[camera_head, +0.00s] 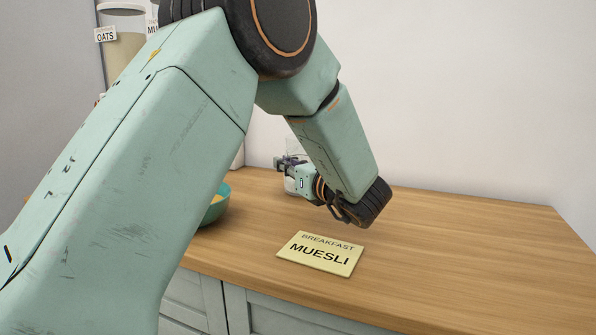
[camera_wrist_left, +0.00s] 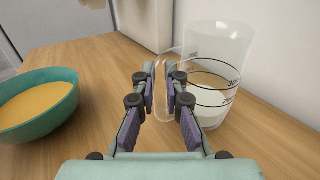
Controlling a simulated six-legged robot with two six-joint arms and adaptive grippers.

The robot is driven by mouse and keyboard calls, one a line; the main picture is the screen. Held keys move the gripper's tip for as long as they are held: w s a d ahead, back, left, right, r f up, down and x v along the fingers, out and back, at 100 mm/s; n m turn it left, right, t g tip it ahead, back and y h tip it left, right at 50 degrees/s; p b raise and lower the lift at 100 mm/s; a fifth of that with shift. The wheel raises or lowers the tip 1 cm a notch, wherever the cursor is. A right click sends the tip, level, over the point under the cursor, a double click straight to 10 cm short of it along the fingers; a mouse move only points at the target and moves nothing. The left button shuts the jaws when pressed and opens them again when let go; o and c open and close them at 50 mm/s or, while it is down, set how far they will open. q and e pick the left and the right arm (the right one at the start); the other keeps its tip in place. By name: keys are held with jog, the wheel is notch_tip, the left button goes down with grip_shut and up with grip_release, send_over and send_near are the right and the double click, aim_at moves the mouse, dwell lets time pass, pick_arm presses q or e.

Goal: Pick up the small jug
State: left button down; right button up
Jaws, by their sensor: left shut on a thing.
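The small jug (camera_wrist_left: 222,50) is clear, with dark measuring marks and white contents in its lower part. It stands upright on the wooden worktop (camera_wrist_left: 112,160) in the left wrist view. My left gripper (camera_wrist_left: 162,78) is shut on the jug's clear handle, which passes between its fingers on the left side of the jug. In the head view my left gripper (camera_head: 281,163) is small and far off at the back of the worktop. The jug (camera_head: 291,186) is there mostly hidden behind my wrist. My right gripper is in neither view.
A teal bowl (camera_wrist_left: 38,105) with orange-yellow contents stands left of the gripper. A yellow card (camera_head: 320,254) reading "BREAKFAST MUESLI" lies nearer the front edge. An oats container (camera_head: 122,35) shows at upper left. The worktop's right side is clear.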

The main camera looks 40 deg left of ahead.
pick_arm(q)
jog(key=shift+r, duration=0.2)
notch_tip(320, 180, up, 18)
jog(key=p, duration=0.4)
jog(key=shift+f, duration=0.2)
dwell(0.8)
jog(key=shift+r, duration=0.1)
dwell(0.9)
